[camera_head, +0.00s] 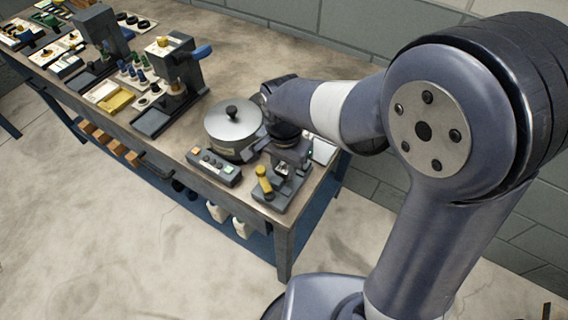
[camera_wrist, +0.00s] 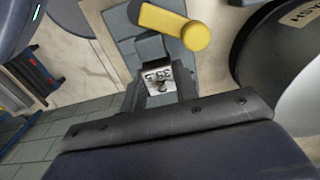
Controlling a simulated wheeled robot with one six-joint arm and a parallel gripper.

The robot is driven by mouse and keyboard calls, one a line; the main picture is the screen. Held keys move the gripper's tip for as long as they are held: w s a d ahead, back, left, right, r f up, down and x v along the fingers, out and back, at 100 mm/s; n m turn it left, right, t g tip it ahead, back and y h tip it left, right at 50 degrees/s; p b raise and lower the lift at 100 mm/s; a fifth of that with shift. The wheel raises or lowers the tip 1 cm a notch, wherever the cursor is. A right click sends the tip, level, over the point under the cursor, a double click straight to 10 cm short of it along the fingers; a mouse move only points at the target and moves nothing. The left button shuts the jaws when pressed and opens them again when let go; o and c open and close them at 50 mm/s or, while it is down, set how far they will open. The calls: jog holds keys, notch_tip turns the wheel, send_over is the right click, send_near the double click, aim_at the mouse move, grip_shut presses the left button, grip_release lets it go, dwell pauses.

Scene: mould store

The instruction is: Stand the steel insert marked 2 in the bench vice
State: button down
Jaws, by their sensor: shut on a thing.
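The bench vice (camera_head: 283,193) is dark grey with a yellow handle (camera_head: 263,180) and stands at the near right end of the bench. It also shows at the top of the wrist view (camera_wrist: 151,48). My gripper (camera_head: 287,160) is right over the vice. It is shut on a small silver steel insert (camera_wrist: 159,75), which has dark markings that I cannot read. The insert is at the vice jaws; whether it rests between them or is just above them I cannot tell. My gripper's dark body hides its lower side in the wrist view.
A round lidded metal pot (camera_head: 233,128) stands close to the left of the vice. A button box (camera_head: 214,167) lies in front of the pot. Presses (camera_head: 172,85) and trays of small parts (camera_head: 108,96) fill the bench further left. The bench's front edge is near the vice.

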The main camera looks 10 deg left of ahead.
jog(key=shift+f, duration=0.3)
jog(key=c, duration=1)
grip_release()
jog(key=shift+o, duration=0.4)
jog(key=o, duration=0.3)
jog(key=shift+r, duration=0.15)
jog(key=shift+r+p, duration=2.95)
jog(key=shift+r, duration=0.7)
